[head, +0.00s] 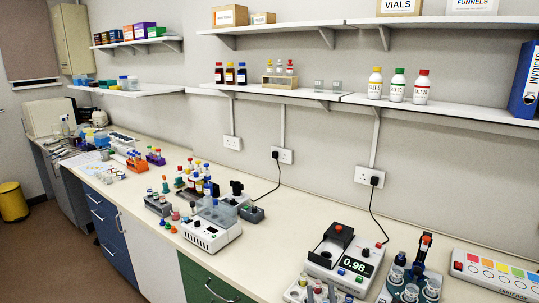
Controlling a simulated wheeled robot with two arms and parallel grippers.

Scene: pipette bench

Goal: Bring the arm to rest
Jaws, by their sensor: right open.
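Neither of my grippers can be made out in the head view, and no part of either arm is clear over the bench. The bench top (290,222) runs from the far left to the near right. What either gripper is doing cannot be seen here.
A meter reading 0.98 (345,258), a blue vial rack (383,294) and a light box (490,272) stand at the near right. A white device with a clear lid (208,232) stands mid-bench. Several racks crowd the left. Shelves (445,108) hang above.

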